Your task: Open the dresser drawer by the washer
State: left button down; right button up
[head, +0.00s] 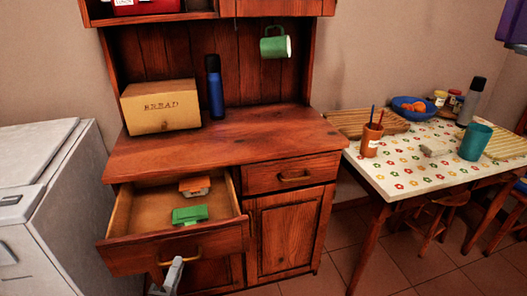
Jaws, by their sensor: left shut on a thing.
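The wooden dresser (225,145) stands in the middle of the head view, beside the white washer (75,200) on the left. Its left drawer (125,256) is pulled well out, and its inside shows. A green object (190,215) and an orange-brown object (194,187) lie in it. My left gripper (175,264) is at the front of this drawer, shut on its brass handle (194,252). The right drawer (262,174) of the dresser is closed. My right gripper is not in view.
A bread box (160,107) and a blue bottle (215,92) stand on the dresser top. A green mug (274,46) hangs above. A table (400,180) with cups and a blue bowl (413,106) is on the right. Floor shows between dresser and table.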

pick_arm(q)
jog(key=c, duration=1.5)
grip_release()
jog(key=b+v, duration=0.3)
jog(key=v, duration=0.9)
